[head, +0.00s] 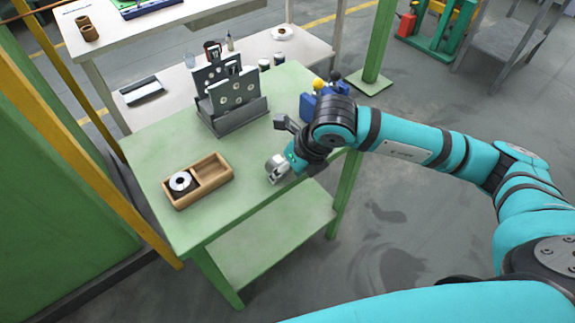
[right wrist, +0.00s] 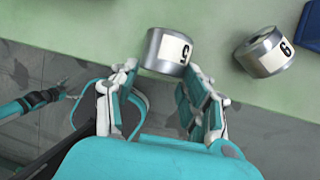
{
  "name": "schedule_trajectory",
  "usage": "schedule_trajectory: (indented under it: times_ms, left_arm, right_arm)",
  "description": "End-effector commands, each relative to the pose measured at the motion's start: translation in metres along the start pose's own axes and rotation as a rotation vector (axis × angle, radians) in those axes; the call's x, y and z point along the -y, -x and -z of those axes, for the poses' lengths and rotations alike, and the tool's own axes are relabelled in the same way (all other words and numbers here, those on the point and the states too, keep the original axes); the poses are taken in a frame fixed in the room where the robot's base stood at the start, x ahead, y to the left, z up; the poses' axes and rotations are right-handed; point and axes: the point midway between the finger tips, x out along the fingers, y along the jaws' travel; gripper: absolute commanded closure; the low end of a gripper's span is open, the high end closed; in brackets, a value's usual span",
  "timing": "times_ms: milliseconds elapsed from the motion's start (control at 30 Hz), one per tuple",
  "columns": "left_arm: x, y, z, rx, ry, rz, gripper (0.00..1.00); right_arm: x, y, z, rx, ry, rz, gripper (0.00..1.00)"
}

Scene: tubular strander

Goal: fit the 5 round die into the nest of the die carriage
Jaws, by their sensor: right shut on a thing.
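The 5 round die (right wrist: 167,52) is a silver cylinder with a white label marked 5. It sits between the fingertips of my right gripper (right wrist: 160,78), which is shut on it. In the head view my right gripper (head: 284,166) is at the right front edge of the green table, with the silver die (head: 275,168) at its tip. I cannot tell whether the die touches the tabletop. A grey fixture with upright holed plates (head: 232,97), which looks like the die carriage, stands farther back on the table; I cannot make out its nest.
A second silver die (right wrist: 262,52), its label reading 6 or 9, is right of the held one. A wooden tray (head: 211,182) with a white-and-black ring (head: 181,182) is front left. A blue holder (head: 310,106) stands behind my wrist. The green tabletop (head: 155,147) has free room.

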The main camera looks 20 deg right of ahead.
Motion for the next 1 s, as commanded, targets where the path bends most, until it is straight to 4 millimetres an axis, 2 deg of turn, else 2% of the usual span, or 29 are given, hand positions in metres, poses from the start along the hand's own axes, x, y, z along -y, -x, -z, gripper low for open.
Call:
schedule_trajectory:
  times_ms: [133,433,467,600,667,1000]
  left_arm:
    - [-0.0003,-0.0039,-0.0001,0.000,-0.001,0.000,0.00]
    - [-0.0005,-0.0037,-0.0001,0.000,-0.002,-0.001,0.00]
    - [-0.0005,-0.0037,-0.0001,0.000,-0.002,-0.001,0.00]
    - [-0.0006,-0.0037,-0.0001,0.000,-0.002,-0.001,0.00]
    - [-0.0006,-0.0038,-0.0002,0.000,-0.002,-0.001,0.00]
    - [0.0010,-0.0041,-0.0024,0.003,-0.001,0.001,0.00]
  right_arm:
    - [0.0010,-0.0061,0.0019,0.003,0.001,0.000,1.00]
    - [0.0010,-0.0067,0.0022,0.003,0.001,-0.001,1.00]
    - [0.0010,-0.0066,0.0022,0.003,0.000,-0.001,0.50]
    - [0.0010,-0.0069,0.0025,0.002,0.000,-0.001,0.32]
    - [0.0010,-0.0070,0.0027,0.001,0.000,-0.001,0.27]
    - [0.0015,-0.0079,0.0045,-0.004,0.000,0.001,0.27]
